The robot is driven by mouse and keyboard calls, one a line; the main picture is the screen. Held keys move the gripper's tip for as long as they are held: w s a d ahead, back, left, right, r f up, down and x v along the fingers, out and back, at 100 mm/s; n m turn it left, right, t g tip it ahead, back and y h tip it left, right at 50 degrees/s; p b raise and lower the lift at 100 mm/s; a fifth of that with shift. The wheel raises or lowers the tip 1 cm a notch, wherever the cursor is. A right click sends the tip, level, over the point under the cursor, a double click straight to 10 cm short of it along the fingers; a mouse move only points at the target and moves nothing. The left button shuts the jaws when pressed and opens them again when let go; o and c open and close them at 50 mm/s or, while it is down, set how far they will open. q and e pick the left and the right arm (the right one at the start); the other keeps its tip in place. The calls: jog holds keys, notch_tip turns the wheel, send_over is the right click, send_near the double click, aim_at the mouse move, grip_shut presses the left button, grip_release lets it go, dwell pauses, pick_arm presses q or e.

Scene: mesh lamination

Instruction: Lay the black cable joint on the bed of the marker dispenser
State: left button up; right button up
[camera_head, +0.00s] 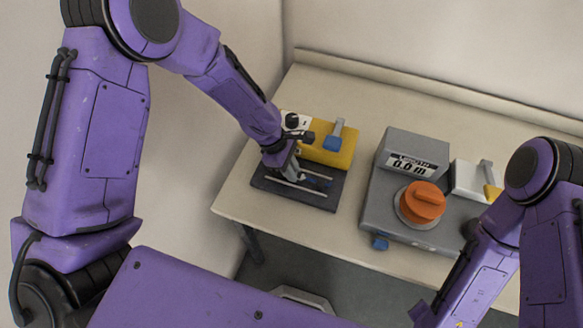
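A yellow unit with a blue-tipped lever (334,148) stands at the back of a dark flat bed (325,198) with pale rails, on the left part of the table. I take this to be the marker dispenser. My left gripper (298,177) points down at the bed, in front of the yellow unit, low over it or touching it. Its fingertips are small and dark here, so I cannot tell whether they are open or shut. I cannot make out the black cable joint; it may be hidden at the fingers. My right gripper does not clearly show; my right arm is at the lower right.
A grey machine (378,215) with a length display (411,166) reading 0.0 m and an orange knob (423,202) stands to the right. A white unit (468,180) is beside it, partly behind my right arm. The table's back strip (430,110) is clear.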

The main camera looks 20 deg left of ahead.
pick_arm(q)
jog(key=v, duration=1.2)
jog(key=shift+r, duration=0.2)
jog(key=shift+f, duration=0.1)
dwell(1.8)
